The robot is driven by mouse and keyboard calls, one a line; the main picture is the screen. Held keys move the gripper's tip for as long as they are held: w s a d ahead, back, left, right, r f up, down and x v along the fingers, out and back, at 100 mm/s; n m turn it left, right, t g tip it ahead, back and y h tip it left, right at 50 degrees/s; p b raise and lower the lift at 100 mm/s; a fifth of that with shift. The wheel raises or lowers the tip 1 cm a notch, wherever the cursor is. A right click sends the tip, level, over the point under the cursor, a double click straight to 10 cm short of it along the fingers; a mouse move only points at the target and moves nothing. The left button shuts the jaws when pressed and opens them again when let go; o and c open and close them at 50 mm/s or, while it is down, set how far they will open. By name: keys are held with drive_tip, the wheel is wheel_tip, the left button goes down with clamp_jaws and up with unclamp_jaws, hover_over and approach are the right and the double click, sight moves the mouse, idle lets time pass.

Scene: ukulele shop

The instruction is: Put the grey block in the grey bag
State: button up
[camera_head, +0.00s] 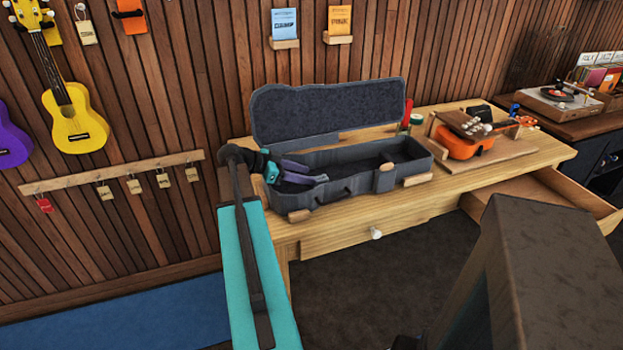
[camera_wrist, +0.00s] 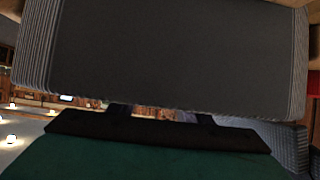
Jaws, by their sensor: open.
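An open dark grey ukulele case (camera_head: 345,184), the only bag-like grey thing in view, rests on the wooden bench. Its padded lid (camera_head: 327,107) stands up behind it. My gripper (camera_head: 314,173) reaches in over the left part of the case. Its purple-grey fingers are apart, with nothing seen between them. I cannot make out a separate grey block in the head view; the fingers and front wall hide part of the case floor. In the wrist view a large dark grey panel with ribbed edges (camera_wrist: 165,50) fills the upper part; I cannot tell which part it is.
On the wooden bench (camera_head: 400,205), an orange ukulele (camera_head: 468,146) lies in a wooden holder to the right. Red and green items (camera_head: 411,117) stand behind the case. An open drawer (camera_head: 548,195) juts out at right. Yellow and purple ukuleles hang on the wall at left.

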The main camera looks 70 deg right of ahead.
drive_tip(key=b+v, duration=0.1)
drive_tip(key=v, duration=0.6)
drive_tip(key=shift+w+a+r, duration=0.1)
drive_tip(key=shift+w+a, duration=0.2)
idle(0.4)
